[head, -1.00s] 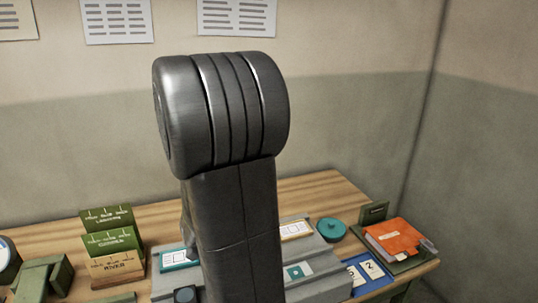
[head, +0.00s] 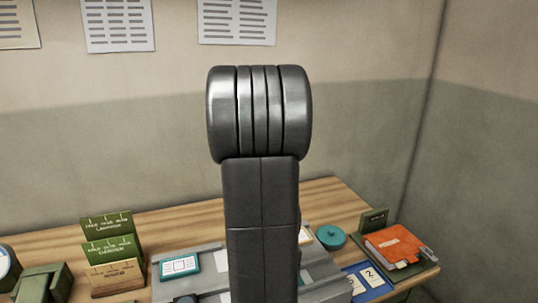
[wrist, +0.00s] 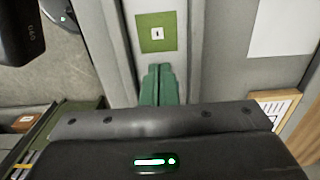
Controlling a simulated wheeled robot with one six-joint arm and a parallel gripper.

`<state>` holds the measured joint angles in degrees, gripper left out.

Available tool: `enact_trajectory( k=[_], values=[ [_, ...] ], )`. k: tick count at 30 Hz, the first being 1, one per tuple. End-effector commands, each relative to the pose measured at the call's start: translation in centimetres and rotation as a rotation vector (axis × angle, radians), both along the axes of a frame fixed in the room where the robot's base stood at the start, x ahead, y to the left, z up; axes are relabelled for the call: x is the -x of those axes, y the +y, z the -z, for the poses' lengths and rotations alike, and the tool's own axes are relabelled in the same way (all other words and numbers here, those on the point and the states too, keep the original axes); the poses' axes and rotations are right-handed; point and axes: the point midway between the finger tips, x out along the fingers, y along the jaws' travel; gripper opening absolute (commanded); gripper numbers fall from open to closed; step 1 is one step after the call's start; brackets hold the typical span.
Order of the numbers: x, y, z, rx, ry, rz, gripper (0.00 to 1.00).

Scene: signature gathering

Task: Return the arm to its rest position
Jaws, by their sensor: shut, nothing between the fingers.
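My gripper (wrist: 159,70) shows in the wrist view, its two green fingers side by side and shut with nothing between them. It is above a grey surface that bears a green square card (wrist: 156,33) with a white centre, just beyond the fingertips. In the head view my dark arm stands upright in the middle and hides part of the table; the gripper does not show there.
The wooden table (head: 335,200) bears a grey tray (head: 318,268), green and brown card holders (head: 112,250), a teal round lid (head: 331,237), an orange book (head: 392,243) and blue numbered cards (head: 368,279). Walls stand behind and at right.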

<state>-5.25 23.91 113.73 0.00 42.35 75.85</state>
Motion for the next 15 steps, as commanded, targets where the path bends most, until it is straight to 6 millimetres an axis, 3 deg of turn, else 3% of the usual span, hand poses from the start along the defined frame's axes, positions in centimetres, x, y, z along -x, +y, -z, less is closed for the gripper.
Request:
enact_trajectory(
  k=[15],
  values=[
    [-2.4,-7.0,-0.1,0.000,0.000,0.004,0.00]
  ],
)
